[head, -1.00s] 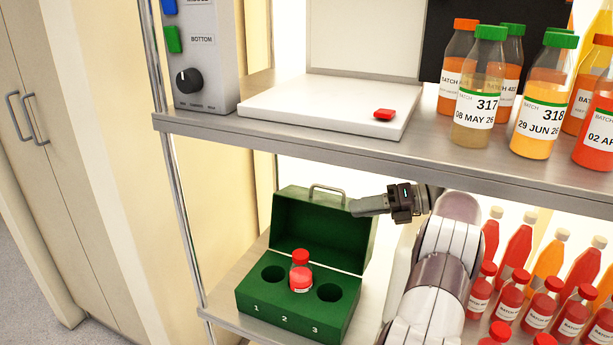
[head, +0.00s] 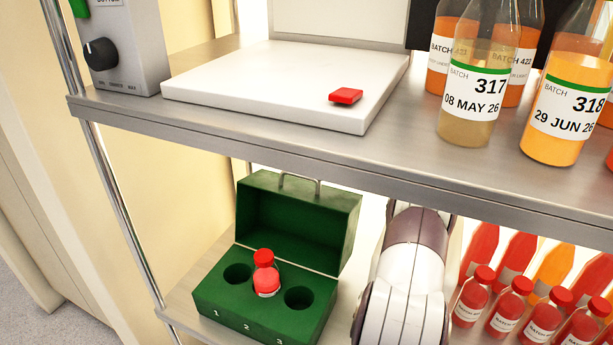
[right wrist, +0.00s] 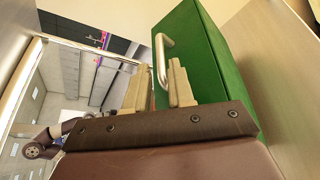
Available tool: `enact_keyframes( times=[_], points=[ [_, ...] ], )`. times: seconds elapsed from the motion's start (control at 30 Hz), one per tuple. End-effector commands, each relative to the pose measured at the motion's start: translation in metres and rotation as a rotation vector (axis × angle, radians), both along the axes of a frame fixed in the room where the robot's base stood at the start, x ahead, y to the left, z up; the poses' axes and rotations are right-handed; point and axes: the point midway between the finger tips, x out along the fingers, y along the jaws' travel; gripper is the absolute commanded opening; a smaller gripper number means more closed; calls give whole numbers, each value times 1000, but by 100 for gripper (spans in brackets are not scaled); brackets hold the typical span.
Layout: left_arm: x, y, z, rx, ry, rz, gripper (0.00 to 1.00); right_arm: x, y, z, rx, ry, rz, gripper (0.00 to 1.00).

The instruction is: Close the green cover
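The green box (head: 255,315) stands on the lower shelf, with three holes numbered 1, 2 and 3. Its green cover (head: 295,222) stands up, open, at the back, with a metal handle (head: 300,182) on its top. A small red-capped bottle (head: 265,275) sits in hole 2; holes 1 and 3 are empty. In the right wrist view the cover (right wrist: 215,65) and its handle (right wrist: 162,55) are just beyond my right gripper (right wrist: 160,85). In the head view this gripper is hidden. My left gripper is not in view.
The upper metal shelf (head: 250,138) runs above the box. It bears a white plate (head: 270,85) with a red block (head: 346,96) and several juice bottles (head: 475,85). Several red bottles (head: 510,305) stand on the lower shelf, right of my arm.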

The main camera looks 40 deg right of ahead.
Motion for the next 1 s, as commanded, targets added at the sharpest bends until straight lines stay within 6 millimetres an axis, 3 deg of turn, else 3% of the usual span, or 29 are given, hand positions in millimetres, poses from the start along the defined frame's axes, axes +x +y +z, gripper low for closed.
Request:
enact_keyframes(
  times=[0.23, 0.57, 0.67, 1.0],
  points=[
    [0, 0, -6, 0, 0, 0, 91, 30, 31, -12, 1, 1, 1, 23],
    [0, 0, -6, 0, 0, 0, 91, 35, 36, -13, 0, 1, -2, 23],
    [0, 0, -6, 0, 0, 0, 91, 35, 35, -13, 0, 1, -2, 0],
    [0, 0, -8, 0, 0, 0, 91, 42, 39, -11, -19, -10, 1, 0]
  ],
)
